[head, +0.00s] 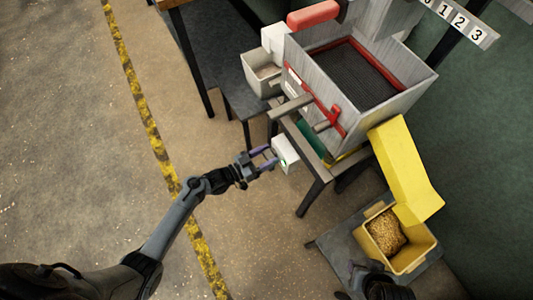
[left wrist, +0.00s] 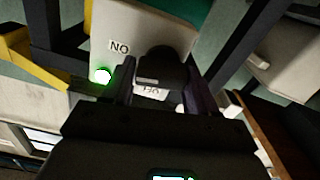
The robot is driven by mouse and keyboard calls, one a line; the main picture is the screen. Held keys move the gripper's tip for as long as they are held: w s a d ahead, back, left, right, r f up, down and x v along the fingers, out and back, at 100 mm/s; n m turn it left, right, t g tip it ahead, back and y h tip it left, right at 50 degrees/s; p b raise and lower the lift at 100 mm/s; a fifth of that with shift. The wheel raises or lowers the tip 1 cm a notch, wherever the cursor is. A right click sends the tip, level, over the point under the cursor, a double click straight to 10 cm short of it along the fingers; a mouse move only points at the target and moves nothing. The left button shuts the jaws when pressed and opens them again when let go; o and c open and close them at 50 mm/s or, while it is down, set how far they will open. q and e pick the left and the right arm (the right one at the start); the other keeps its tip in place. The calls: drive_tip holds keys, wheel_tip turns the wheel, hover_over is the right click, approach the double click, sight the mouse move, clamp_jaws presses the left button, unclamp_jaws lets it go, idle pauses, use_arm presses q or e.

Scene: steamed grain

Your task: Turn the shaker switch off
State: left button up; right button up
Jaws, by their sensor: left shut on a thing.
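The white switch box (head: 287,153) hangs at the front of the shaker's stand, with a small green light lit on its face. In the left wrist view the switch box (left wrist: 130,28) shows a dark switch knob (left wrist: 160,68), a lit green light (left wrist: 100,75), and a label reading "NO", likely "ON" upside down. A second label below the knob is partly covered. My left gripper (head: 264,158) is at the box face, its fingers on both sides of the knob and shut on it. My right gripper (head: 362,278) is dark and partly cut off at the bottom edge; its jaws are unclear.
The grey shaker (head: 357,75) with a dark mesh and red trim stands on a wooden-topped table. A yellow bin (head: 410,255) with grain stands at the lower right, below a yellow chute (head: 402,165). A small grey container (head: 262,78) is at the left. Open floor lies left.

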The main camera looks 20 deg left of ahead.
use_arm(q)
drive_tip(key=n+p, duration=0.2)
drive_tip(key=n, duration=0.1)
drive_tip(key=shift+a+r+n+p, duration=0.1)
drive_tip(key=shift+r+n+p, duration=0.05)
drive_tip(key=shift+n+p, duration=0.2)
drive_tip(key=n+p, duration=0.1)
drive_tip(key=n, duration=0.2)
drive_tip(key=shift+w+n+p, duration=0.1)
drive_tip(key=shift+n+p, duration=0.15)
drive_tip(key=shift+p, duration=0.15)
drive_tip(key=n, duration=0.1)
drive_tip(key=n+p, duration=0.1)
drive_tip(key=n, duration=0.2)
drive_tip(key=shift+a+f+n, duration=0.1)
drive_tip(key=shift+f+n, duration=0.15)
drive_tip(key=shift+n, duration=0.05)
drive_tip(key=shift+f+n+p, duration=0.15)
drive_tip(key=shift+n+p, duration=0.4)
drive_tip(key=shift+n, duration=1.65)
drive_tip(key=o, duration=1)
drive_tip(key=shift+c, duration=0.2)
drive_tip(key=shift+a, duration=0.1)
